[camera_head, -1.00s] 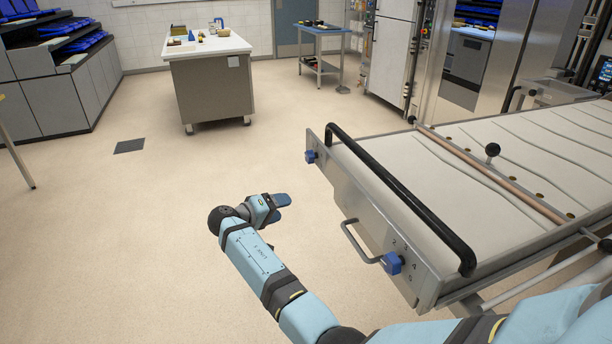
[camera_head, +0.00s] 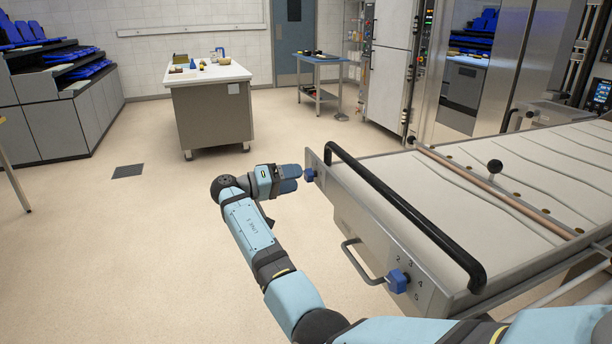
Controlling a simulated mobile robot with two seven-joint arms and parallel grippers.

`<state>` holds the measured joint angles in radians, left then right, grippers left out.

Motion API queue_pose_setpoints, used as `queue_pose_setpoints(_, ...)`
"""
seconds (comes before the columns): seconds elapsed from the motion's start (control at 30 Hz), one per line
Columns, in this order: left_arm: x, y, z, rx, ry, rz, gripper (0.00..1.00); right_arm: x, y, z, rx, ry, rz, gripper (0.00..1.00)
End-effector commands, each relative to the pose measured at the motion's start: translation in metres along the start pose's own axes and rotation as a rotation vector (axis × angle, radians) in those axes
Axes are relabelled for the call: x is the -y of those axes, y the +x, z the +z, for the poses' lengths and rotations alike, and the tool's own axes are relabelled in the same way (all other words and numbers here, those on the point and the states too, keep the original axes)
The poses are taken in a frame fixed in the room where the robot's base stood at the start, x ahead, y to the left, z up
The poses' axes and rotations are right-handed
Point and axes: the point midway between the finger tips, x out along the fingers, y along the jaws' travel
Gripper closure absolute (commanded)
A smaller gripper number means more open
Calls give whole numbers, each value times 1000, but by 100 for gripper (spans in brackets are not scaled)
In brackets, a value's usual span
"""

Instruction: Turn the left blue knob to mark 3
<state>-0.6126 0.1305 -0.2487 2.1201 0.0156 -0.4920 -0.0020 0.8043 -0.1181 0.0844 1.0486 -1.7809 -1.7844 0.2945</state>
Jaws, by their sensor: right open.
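The left blue knob (camera_head: 309,175) sits at the far left end of the metal front panel of the loader. Its marks cannot be read from here. A second blue knob (camera_head: 397,281) sits at the near right end of that panel, with printed numbers around it. My right gripper (camera_head: 292,179) is open, its blue fingertips just left of the left knob and pointing at it. I cannot tell whether they touch it. Nothing shows between the fingers. My left gripper is not in view.
A black handlebar (camera_head: 398,207) runs along the loader's top edge. A metal loop handle (camera_head: 354,262) sticks out of the panel beside the right knob. The canvas bed (camera_head: 480,180) stretches right. Floor left of my arm is clear; a work table (camera_head: 212,115) stands far back.

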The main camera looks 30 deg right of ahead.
Motion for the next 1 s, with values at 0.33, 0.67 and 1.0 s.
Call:
queue_pose_setpoints(0.33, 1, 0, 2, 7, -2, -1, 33, 0, 39, 0, 0, -1, -1, 36)
queue_pose_setpoints(0.67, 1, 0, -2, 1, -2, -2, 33, 0, 40, 0, -1, -1, -1, 43)
queue_pose_setpoints(1.0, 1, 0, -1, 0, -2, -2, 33, 1, 40, 0, -1, 2, -1, 85)
